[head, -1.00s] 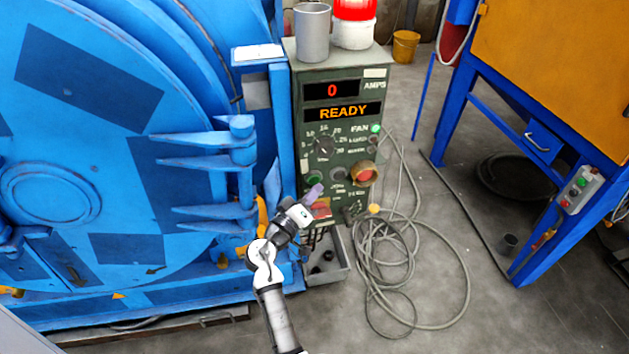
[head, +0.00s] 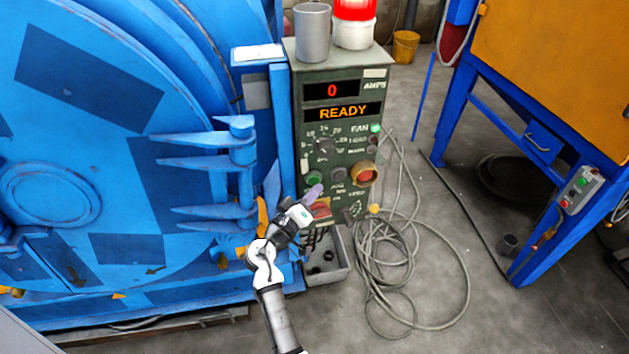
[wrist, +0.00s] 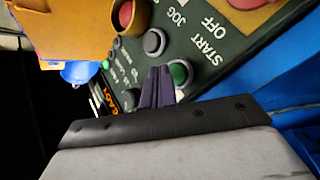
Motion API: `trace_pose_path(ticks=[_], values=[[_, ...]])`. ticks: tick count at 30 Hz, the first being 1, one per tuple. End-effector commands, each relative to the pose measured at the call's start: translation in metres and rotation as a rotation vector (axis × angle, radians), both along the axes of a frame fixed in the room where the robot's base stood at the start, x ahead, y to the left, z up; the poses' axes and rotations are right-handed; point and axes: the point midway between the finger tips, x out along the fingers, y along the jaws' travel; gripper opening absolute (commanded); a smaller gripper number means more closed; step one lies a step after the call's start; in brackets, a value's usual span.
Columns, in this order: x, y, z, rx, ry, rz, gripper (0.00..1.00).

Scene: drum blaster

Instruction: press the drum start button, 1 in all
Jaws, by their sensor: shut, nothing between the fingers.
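The green start button (head: 315,177) is at the lower left of the grey-green control panel (head: 346,92). In the wrist view the green button (wrist: 180,73) sits beside the word START. My gripper (head: 314,194) is shut and empty, its purple fingertips just below the green button in the head view. In the wrist view the shut fingertips (wrist: 159,78) are right beside the green button and overlap its edge. I cannot tell whether they touch it. The panel's display (head: 343,112) reads READY, and the one above it (head: 332,90) reads 0.
A dark jog button (wrist: 154,42) and a red button in a yellow collar (head: 364,174) are close by on the panel. The blue drum machine (head: 190,265) stands to the left. Coiled cable (head: 415,322) and a grey bin (head: 337,275) lie on the floor.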

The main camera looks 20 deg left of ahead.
Motion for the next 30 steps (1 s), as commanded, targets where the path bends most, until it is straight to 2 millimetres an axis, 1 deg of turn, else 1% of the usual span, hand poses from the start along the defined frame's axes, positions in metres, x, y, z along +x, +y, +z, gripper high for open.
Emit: trace_pose_path(ticks=[12, 21, 30], values=[[0.0001, 0.0, -0.0001, 0.0, 0.0, 0.0, 0.0], [0.0069, 0.0047, -0.0009, 0.002, 0.0, 0.0, 0.0], [0.0071, 0.005, 0.0001, 0.0, 0.0, 0.0, 0.0]])
